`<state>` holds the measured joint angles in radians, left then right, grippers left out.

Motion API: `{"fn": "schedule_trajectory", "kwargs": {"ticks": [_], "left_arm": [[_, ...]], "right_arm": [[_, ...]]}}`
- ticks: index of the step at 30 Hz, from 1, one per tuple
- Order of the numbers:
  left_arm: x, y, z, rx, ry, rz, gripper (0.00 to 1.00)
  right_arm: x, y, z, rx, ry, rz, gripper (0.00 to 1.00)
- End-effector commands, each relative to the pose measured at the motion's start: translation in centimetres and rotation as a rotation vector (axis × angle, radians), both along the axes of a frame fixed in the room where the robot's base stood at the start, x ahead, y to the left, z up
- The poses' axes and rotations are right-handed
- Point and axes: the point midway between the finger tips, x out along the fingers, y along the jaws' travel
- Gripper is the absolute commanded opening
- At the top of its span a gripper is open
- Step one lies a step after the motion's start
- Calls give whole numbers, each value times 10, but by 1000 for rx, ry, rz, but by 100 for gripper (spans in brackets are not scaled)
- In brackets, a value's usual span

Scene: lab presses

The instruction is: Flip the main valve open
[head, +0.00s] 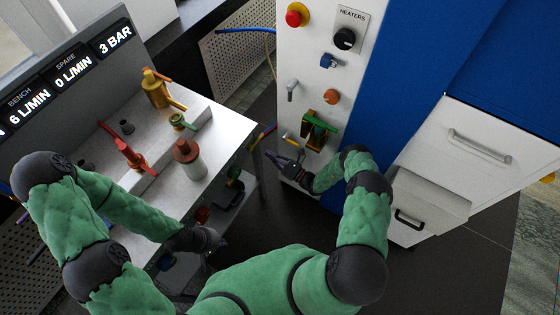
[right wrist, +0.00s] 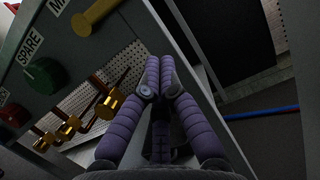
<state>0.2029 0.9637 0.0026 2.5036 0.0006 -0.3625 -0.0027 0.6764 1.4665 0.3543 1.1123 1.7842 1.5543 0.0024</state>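In the right wrist view, a grey panel carries a label starting with "M", cut off by the frame edge. A brass bar handle (right wrist: 97,15) is close to it. I cannot tell for sure that this is the main valve. My right gripper (head: 273,157) is beside the white cabinet's lower front, below a brass fitting with a green lever (head: 319,124). Its purple fingers (right wrist: 160,60) come together at the tips with nothing between them. My left gripper (head: 218,241) is low by the bench's front edge; its fingers are too dark to read.
The bench (head: 228,128) holds a brass valve (head: 157,90), a red valve (head: 130,155) and a small green valve (head: 178,121). The white cabinet has a red button (head: 296,14) and a heaters knob (head: 344,39). A green knob (right wrist: 45,75) is near "SPARE".

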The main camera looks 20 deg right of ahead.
Motion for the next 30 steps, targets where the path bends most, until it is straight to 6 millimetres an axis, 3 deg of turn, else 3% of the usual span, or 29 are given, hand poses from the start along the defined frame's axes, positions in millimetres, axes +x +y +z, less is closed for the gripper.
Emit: {"fn": "schedule_trajectory", "kwargs": {"ticks": [5,9,15,30], "left_arm": [[0,0,-7,0,0,0,0],[0,0,-4,0,-1,0,0],[0,0,-4,0,-1,0,0],[0,0,-3,0,-1,0,0]], "right_arm": [[25,20,9,0,-1,3,0],[23,15,29,0,0,0,0],[24,15,44,1,1,0,0],[24,14,50,-11,-9,0,0]]}}
